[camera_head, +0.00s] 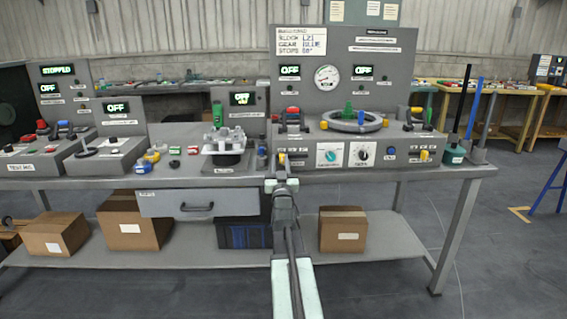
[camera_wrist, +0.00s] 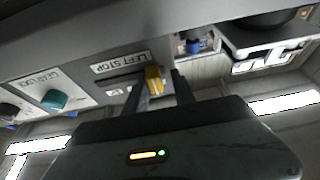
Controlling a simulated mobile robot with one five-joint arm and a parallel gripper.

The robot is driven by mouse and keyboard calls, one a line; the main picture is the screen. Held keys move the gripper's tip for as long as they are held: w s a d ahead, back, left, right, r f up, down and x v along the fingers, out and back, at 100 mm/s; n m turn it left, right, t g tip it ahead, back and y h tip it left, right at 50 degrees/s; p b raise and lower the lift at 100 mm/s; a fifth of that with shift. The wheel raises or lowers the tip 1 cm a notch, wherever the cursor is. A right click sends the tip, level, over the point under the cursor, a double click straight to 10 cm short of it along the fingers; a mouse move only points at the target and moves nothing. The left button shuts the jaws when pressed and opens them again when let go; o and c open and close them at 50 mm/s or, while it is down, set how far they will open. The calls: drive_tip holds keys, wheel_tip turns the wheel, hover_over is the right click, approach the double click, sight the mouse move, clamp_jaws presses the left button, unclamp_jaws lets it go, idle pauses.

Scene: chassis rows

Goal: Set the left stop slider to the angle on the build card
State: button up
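The left stop slider has a yellow knob (camera_wrist: 153,79) under a LEFT STOP label (camera_wrist: 120,62) in the wrist view. In the head view its knob (camera_head: 282,158) shows just above my gripper (camera_head: 282,178), on the console's front panel. In the wrist view my gripper (camera_wrist: 163,88) has its two fingers apart, one on each side of the knob. The left finger is close to the knob and a gap shows at the right; contact is unclear. The build card (camera_head: 302,41) on the upright panel has a STOPS line whose number is too small to read surely. The slider's scale is not readable.
Two dials, one teal (camera_head: 330,156) and one black (camera_head: 363,154), sit right of the slider. Another yellow knob (camera_head: 424,155) is at the panel's right end. A fixture with pale cylinders (camera_head: 222,142) stands left on the bench. Boxes lie on the lower shelf.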

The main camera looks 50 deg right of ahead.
drive_tip(key=shift+o, duration=1)
drive_tip(key=shift+w+a, duration=0.15)
drive_tip(key=shift+s+d, duration=0.2)
drive_tip(key=shift+s, duration=0.05)
drive_tip(key=b+v, duration=0.3)
drive_tip(key=v, duration=0.4)
drive_tip(key=shift+s+a+f, duration=0.15)
drive_tip(key=shift+s+a, duration=0.05)
drive_tip(key=shift+a, duration=0.1)
